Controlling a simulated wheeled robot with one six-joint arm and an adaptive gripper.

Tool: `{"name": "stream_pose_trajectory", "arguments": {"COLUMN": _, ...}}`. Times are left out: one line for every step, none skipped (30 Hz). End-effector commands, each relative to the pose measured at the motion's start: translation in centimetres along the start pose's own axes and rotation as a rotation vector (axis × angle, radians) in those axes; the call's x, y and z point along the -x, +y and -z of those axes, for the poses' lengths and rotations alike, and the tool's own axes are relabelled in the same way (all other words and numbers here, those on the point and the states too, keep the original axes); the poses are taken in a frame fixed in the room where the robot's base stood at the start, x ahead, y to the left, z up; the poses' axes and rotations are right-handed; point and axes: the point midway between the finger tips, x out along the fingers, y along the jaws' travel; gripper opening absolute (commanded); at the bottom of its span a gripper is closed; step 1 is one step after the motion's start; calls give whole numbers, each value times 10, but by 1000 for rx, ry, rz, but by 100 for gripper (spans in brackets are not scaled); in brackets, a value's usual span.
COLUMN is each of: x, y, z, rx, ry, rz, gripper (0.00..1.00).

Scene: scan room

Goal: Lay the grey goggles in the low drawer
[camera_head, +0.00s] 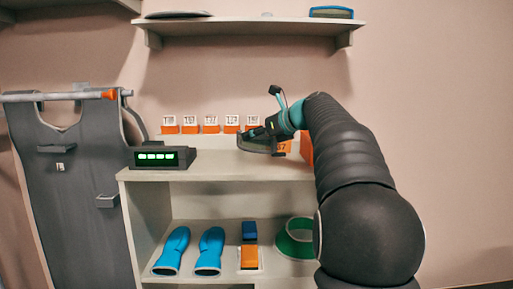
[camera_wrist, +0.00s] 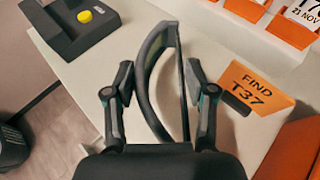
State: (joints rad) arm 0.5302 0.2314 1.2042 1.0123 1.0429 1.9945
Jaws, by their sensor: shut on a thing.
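My gripper (camera_head: 272,128) is above the right part of the cabinet top in the head view. It is shut on the dark grey goggles (camera_head: 254,146), which hang between its fingers. In the wrist view the goggles (camera_wrist: 149,88) show as a curved frame with a straight dark edge, between the two fingers of my gripper (camera_wrist: 160,82). The cabinet top lies behind them; whether they touch it I cannot tell. I cannot make out a low drawer in either view.
A grey apron (camera_head: 75,190) hangs left.

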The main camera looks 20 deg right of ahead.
Motion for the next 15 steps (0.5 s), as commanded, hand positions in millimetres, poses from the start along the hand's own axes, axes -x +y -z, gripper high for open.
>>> {"name": "stream_pose_trajectory", "arguments": {"x": -3, "y": 0, "z": 7, "rx": -3, "ry": 1, "rz": 0, "gripper": 20}}
{"name": "stream_pose_trajectory", "arguments": {"x": -4, "y": 0, "z": 11, "rx": -4, "ry": 1, "rz": 0, "gripper": 20}}
{"name": "stream_pose_trajectory", "arguments": {"x": -7, "y": 0, "z": 17, "rx": -3, "ry": 1, "rz": 0, "gripper": 20}}
{"name": "stream_pose_trajectory", "arguments": {"x": -8, "y": 0, "z": 21, "rx": -4, "ry": 2, "rz": 0, "gripper": 20}}
{"name": "stream_pose_trajectory", "arguments": {"x": -10, "y": 0, "z": 25, "rx": -4, "ry": 2, "rz": 0, "gripper": 20}}
{"name": "stream_pose_trajectory", "arguments": {"x": -12, "y": 0, "z": 30, "rx": -3, "ry": 2, "rz": -1, "gripper": 20}}
{"name": "stream_pose_trajectory", "arguments": {"x": -13, "y": 0, "z": 32, "rx": -3, "ry": 2, "rz": 0, "gripper": 20}}
{"name": "stream_pose_trajectory", "arguments": {"x": -13, "y": 0, "z": 33, "rx": -3, "ry": 1, "rz": 0, "gripper": 20}}
{"name": "stream_pose_trajectory", "arguments": {"x": -13, "y": 0, "z": 33, "rx": -2, "ry": 0, "rz": 1, "gripper": 20}}
{"name": "stream_pose_trajectory", "arguments": {"x": -13, "y": 0, "z": 33, "rx": -2, "ry": 0, "rz": 1, "gripper": 20}}
{"name": "stream_pose_trajectory", "arguments": {"x": -13, "y": 0, "z": 33, "rx": -2, "ry": 0, "rz": 1, "gripper": 20}}
{"name": "stream_pose_trajectory", "arguments": {"x": -13, "y": 0, "z": 32, "rx": -1, "ry": 0, "rz": 1, "gripper": 20}}
{"name": "stream_pose_trajectory", "arguments": {"x": -13, "y": -1, "z": 32, "rx": -1, "ry": 0, "rz": 1, "gripper": 20}}
{"name": "stream_pose_trajectory", "arguments": {"x": -13, "y": -1, "z": 32, "rx": -1, "ry": 0, "rz": 1, "gripper": 20}}
{"name": "stream_pose_trajectory", "arguments": {"x": -13, "y": -1, "z": 32, "rx": -1, "ry": 0, "rz": 1, "gripper": 20}}
